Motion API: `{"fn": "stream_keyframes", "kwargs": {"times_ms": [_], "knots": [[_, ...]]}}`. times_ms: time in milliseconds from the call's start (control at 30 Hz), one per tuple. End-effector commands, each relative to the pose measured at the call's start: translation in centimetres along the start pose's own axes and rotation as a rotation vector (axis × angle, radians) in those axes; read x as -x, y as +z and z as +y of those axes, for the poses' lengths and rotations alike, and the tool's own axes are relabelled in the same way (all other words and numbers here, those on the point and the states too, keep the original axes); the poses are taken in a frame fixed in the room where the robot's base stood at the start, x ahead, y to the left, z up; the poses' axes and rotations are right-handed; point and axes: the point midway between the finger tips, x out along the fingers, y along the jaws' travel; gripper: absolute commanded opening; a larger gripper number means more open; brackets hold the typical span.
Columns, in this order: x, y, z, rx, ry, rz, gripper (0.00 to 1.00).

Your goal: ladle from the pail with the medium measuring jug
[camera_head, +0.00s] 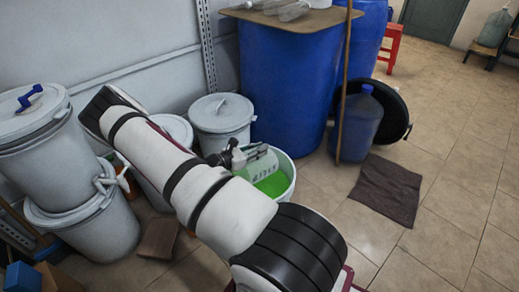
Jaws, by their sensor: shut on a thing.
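The pail (290,170) is pale and open, with bright green liquid (273,184) in it, and stands on the tiled floor near the middle. A translucent measuring jug (262,167) with dark markings is at the pail's mouth, tilted. My gripper (240,157) is at the jug's left side and shut on it. My white arm crosses in front and hides the pail's left part. I cannot tell whether the jug touches the liquid or holds any.
A lidded white bucket (222,115) stands just behind the pail. A large blue drum (290,75) rises behind, with a pole (344,90) and a blue bottle (359,128) to its right. Stacked lidded buckets (45,150) stand left. Floor is clear beyond a dark mat (387,190).

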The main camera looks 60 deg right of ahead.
Motion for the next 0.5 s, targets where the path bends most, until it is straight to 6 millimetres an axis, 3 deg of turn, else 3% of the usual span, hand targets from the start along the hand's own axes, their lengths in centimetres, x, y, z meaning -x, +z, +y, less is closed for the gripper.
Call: {"fn": "stream_keyframes", "kwargs": {"times_ms": [500], "knots": [[-0.1,-3.2,-0.1,0.001,0.0,-0.03,0.0]]}}
